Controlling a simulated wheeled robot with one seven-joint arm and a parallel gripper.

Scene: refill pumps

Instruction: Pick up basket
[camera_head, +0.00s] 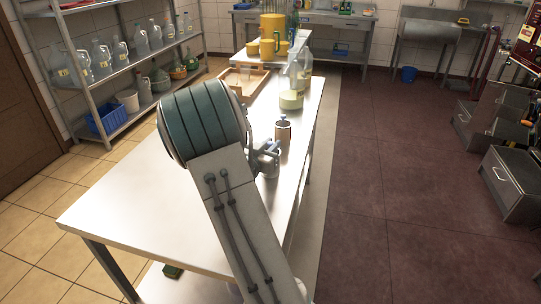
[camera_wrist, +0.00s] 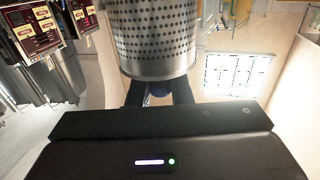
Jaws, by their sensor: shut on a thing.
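A metal basket (camera_wrist: 153,40), a silver cylinder with a perforated wall, fills the top middle of the wrist view. My gripper (camera_wrist: 158,92) is just below it there. Its two dark fingers are shut on the basket at its near end, with a small dark blue part visible between them. The exact contact is partly hidden by the gripper body. In the head view my gripper (camera_head: 266,160) is over the right side of the metal table, mostly hidden behind my arm. I cannot make out the held basket clearly in that view.
The metal table (camera_head: 125,200) has clear room at its left. A small brown jar (camera_head: 283,133) stands close to my gripper. Farther back are a wooden tray (camera_head: 243,82), clear bottles and a yellow jug (camera_head: 272,35). A blue crate (camera_head: 105,119) sits on the left shelf.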

